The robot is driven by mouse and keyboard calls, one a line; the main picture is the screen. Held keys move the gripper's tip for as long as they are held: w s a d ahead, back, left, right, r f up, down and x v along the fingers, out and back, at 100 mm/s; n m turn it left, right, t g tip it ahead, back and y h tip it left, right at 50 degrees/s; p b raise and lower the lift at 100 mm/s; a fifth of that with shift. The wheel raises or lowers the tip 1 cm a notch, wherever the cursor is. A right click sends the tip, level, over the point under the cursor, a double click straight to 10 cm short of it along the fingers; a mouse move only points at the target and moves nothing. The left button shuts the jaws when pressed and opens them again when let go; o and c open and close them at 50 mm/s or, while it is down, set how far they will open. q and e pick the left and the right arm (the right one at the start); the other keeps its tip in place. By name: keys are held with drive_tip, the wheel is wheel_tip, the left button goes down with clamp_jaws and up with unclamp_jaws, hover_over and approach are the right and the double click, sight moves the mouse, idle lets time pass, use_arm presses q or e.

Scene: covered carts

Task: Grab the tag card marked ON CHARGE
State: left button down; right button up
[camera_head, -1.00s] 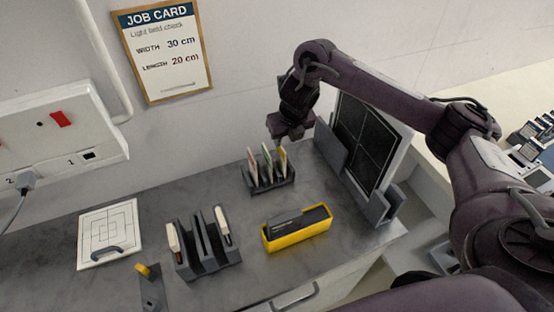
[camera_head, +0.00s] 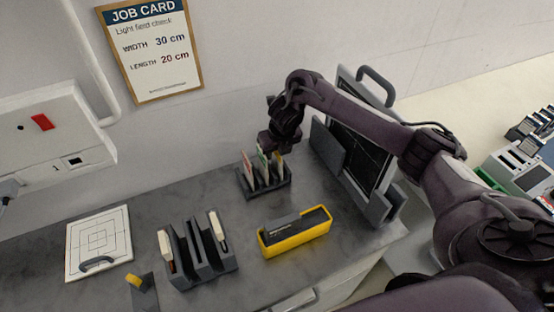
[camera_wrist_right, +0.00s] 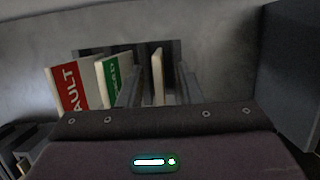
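A small dark rack (camera_head: 266,190) stands on the grey worktop near the wall and holds upright tag cards. A red card (camera_head: 249,167) is at its left and a green card (camera_head: 263,158) beside it. A yellow-topped card (camera_head: 277,161) is at the right. In the right wrist view the red card (camera_wrist_right: 70,88) reads "AULT" and the green card (camera_wrist_right: 114,78) shows partly hidden letters. A third, pale card (camera_wrist_right: 157,75) is nearly edge-on, its wording unreadable. My right gripper (camera_wrist_right: 159,85) appears open, with fingers on either side of this pale card. My left gripper is out of view.
A yellow box (camera_head: 297,238) and a larger dark rack (camera_head: 200,255) stand in front. A dark framed panel (camera_head: 362,140) stands upright close to the right of the card rack. A white square plate (camera_head: 99,243) lies at left. The wall is close behind.

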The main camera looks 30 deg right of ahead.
drive_tip(key=shift+c, duration=1.3)
clamp_jaws()
drive_tip(key=shift+r, duration=0.2)
